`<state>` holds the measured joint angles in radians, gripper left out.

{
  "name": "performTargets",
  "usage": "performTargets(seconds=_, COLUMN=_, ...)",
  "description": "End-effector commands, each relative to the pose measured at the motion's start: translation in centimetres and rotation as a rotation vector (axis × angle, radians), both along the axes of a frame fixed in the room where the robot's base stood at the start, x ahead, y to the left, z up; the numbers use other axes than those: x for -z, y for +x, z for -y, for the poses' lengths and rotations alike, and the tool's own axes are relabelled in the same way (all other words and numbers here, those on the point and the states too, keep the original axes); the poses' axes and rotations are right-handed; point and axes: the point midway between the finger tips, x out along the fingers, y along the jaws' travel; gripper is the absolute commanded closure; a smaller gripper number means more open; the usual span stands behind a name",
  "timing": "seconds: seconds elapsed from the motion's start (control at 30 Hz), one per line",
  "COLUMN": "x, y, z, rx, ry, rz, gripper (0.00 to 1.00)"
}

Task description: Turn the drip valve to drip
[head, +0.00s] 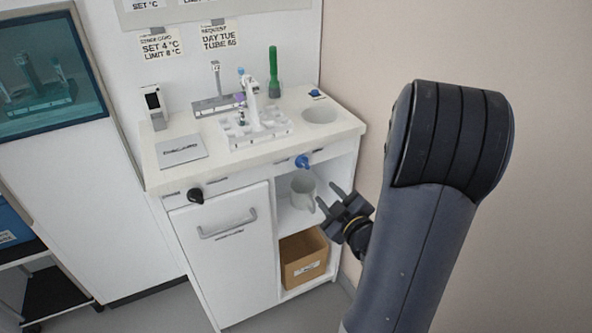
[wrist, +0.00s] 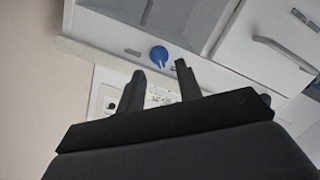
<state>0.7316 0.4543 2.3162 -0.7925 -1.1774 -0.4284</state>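A blue knob (head: 302,161), which looks like the drip valve, sits on the cabinet's front edge below the round basin. It also shows in the wrist view (wrist: 159,55), just beyond my fingertips and between their lines. My gripper (head: 328,193) is open and empty, to the lower right of the knob in the head view. Its two spread fingers also show in the wrist view (wrist: 160,70). The knob's small label is too blurred to read, so its setting cannot be told. A grey mug (head: 303,190) stands on the shelf below the knob.
A black knob (head: 195,195) is on the front at left, above the door handle (head: 228,228). A cardboard box (head: 303,258) sits on the lower shelf. A tube rack (head: 255,128) and a green tube (head: 273,70) stand on the counter. The wall is close on the right.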

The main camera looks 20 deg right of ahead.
Motion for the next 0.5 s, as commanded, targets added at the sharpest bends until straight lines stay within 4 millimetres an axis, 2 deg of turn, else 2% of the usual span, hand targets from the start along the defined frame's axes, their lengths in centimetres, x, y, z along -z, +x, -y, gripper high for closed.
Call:
performTargets(seconds=0.27, x=-1.1, y=-0.6, z=0.5, rx=-0.041, ry=-0.005, rz=0.121, gripper=0.66)
performTargets(seconds=0.37, x=-1.2, y=0.0, z=0.4, rx=-0.045, ry=-0.006, rz=0.126, gripper=0.66)
performTargets(seconds=0.5, x=-1.2, y=1.8, z=0.3, rx=-0.047, ry=-0.005, rz=0.124, gripper=0.66)
